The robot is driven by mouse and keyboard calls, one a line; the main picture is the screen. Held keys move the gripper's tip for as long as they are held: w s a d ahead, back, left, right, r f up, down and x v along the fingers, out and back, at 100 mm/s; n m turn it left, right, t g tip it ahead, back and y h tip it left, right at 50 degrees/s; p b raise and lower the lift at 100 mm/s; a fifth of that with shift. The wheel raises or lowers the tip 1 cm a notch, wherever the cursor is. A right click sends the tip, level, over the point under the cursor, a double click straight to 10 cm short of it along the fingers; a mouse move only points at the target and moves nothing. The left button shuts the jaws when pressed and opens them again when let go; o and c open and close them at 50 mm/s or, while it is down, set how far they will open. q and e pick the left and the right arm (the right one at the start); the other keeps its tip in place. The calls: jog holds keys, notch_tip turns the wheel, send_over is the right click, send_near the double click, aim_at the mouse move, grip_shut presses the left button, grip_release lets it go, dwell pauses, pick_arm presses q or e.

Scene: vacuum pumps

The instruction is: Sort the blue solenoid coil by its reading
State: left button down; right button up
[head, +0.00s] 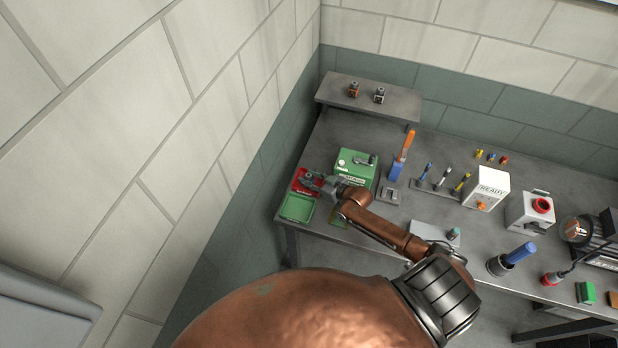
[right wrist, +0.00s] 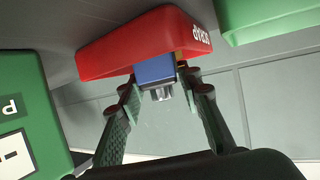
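The blue solenoid coil (right wrist: 154,70) shows in the right wrist view with its silver terminal end facing the camera. It sits between the fingertips of my right gripper (right wrist: 160,82), which appear to meet it on both sides. The coil is at the red tray marked SCRAP (right wrist: 120,45), overlapping its near edge; whether it touches the tray is hidden. In the head view my right gripper (head: 314,182) is over the red tray (head: 299,187), and the coil is too small to make out. My left gripper is not in view.
A green tray (head: 297,207) lies in front of the red one. A green box (head: 355,161) stands close to its right. A grey meter (head: 389,194), a screwdriver rack (head: 436,189), and a white READY box (head: 486,187) stand farther right. A raised shelf (head: 397,103) is behind.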

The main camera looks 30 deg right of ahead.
jog(key=o, duration=0.3)
jog(key=shift+s, duration=0.1)
jog(key=v, duration=1.2)
jog(key=shift+c, duration=0.4)
grip_shut()
dwell(1.3)
